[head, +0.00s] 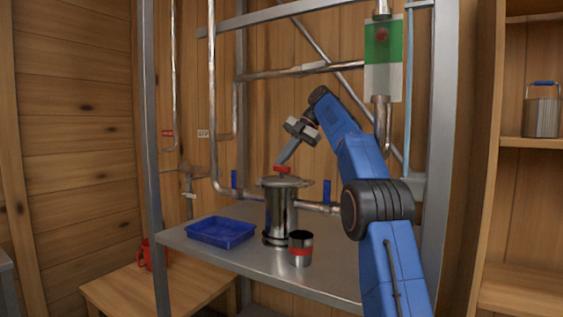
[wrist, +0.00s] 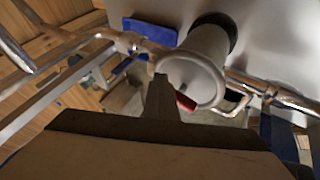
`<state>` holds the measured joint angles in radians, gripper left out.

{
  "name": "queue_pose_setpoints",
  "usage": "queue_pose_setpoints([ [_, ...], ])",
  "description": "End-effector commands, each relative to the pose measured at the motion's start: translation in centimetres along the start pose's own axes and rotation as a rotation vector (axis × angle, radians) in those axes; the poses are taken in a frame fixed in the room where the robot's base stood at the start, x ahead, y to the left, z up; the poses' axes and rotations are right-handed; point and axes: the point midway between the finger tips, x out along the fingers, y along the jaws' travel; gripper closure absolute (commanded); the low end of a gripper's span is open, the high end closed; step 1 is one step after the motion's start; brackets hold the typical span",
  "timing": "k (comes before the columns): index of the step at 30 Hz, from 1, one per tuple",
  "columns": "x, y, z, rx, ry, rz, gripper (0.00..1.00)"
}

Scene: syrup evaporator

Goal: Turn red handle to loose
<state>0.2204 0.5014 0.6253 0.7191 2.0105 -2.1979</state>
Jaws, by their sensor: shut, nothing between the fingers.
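The red handle (head: 282,169) sits on top of the lid of an upright steel canister (head: 281,210) on the metal shelf. In the wrist view the red handle (wrist: 186,102) shows at the right side of my fingertips, over the round lid (wrist: 195,78). My gripper (head: 284,160) reaches down from the upper right, with its tips just above or at the handle. It is shut and empty in the wrist view (wrist: 160,80). I cannot tell whether the tips touch the handle. Part of the handle is hidden behind the fingers in the wrist view.
A blue tray (head: 221,232) lies left of the canister on the shelf (head: 200,252). A steel cup with a red band (head: 300,248) stands in front. Pipes (head: 318,206) join the canister's right side. Metal frame posts (head: 150,130) flank the shelf. A red mug (head: 146,255) stands at lower left.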

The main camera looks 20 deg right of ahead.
Motion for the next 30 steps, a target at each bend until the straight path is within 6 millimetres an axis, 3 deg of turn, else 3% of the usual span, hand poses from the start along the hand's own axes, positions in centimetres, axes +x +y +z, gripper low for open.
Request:
queue_pose_setpoints([
  [22, 1.0, 1.0, -0.9, -0.001, 0.001, 0.000, 1.00],
  [30, 0.3, 0.3, -0.2, 0.001, 0.000, 0.001, 1.00],
])
